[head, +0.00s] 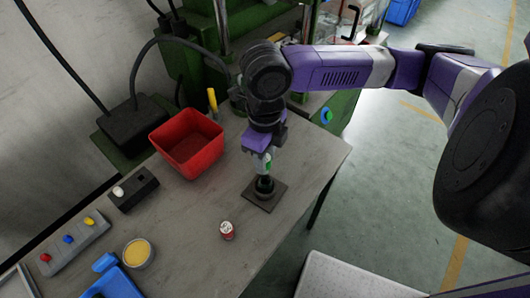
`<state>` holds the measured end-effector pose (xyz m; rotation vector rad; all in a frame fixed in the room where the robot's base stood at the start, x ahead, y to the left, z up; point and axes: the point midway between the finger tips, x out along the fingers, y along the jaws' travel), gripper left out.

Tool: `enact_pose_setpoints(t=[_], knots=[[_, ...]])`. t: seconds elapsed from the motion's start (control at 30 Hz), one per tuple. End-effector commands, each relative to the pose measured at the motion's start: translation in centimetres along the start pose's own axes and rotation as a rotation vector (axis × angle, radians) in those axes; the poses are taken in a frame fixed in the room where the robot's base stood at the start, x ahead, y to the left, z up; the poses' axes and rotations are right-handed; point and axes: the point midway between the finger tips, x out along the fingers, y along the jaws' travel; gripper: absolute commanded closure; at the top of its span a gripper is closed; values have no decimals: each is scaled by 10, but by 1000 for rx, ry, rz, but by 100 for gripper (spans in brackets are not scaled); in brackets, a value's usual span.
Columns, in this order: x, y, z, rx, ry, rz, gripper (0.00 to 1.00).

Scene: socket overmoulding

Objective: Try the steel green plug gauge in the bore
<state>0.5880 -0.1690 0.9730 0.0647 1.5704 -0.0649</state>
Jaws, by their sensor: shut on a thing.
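My gripper (263,158) points down over the table and is shut on the steel green plug gauge (267,168), whose green band shows beside the fingers. Directly below is a dark round socket piece (264,187) with the bore, standing on a dark square base plate (251,197). The gauge is upright and in line with the socket piece. The gauge's lower end and the bore's mouth are too small and dark to tell whether the gauge is inside or just above.
A small red-and-white cylinder (227,230) stands front left of the plate. A red bin (188,143), a black box (133,190), a grey block with coloured knobs (75,242), a yellow-filled dish (137,252) and a blue item (112,280) occupy the left. The table's right edge is close by.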

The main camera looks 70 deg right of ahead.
Motion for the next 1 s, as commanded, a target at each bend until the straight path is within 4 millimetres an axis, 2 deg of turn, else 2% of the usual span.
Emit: enact_pose_setpoints(t=[0.37,1.0], knots=[[2,0,0,1,1,-1,100],[41,0,0,3,2,-1,100]])
